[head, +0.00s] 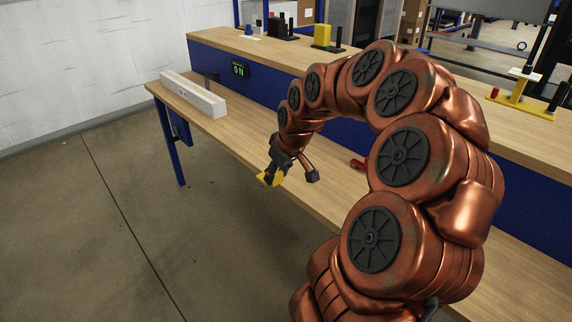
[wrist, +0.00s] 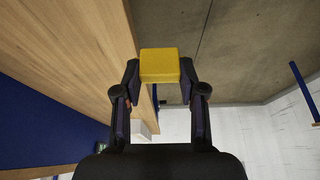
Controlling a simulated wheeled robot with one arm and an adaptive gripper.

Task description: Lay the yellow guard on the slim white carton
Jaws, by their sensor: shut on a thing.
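The yellow guard (wrist: 159,64) is a small yellow block in the wrist view, clamped between the two black fingers of my gripper (wrist: 160,76). In the head view my gripper (head: 275,172) points down near the front edge of the workbench, with the yellow guard (head: 270,179) at its tip, partly hidden by the gripper. The slim white carton (head: 193,94) lies lengthwise on the far left end of the workbench, well apart from my gripper. A pale end, likely of the carton (wrist: 140,130), shows behind my gripper in the wrist view.
The wooden workbench (head: 232,137) is clear between my gripper and the carton. A raised back shelf (head: 270,52) carries black pieces and a yellow block (head: 322,35). A small ON sign (head: 238,70) hangs on its blue front. A red item (head: 358,163) lies behind my arm.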

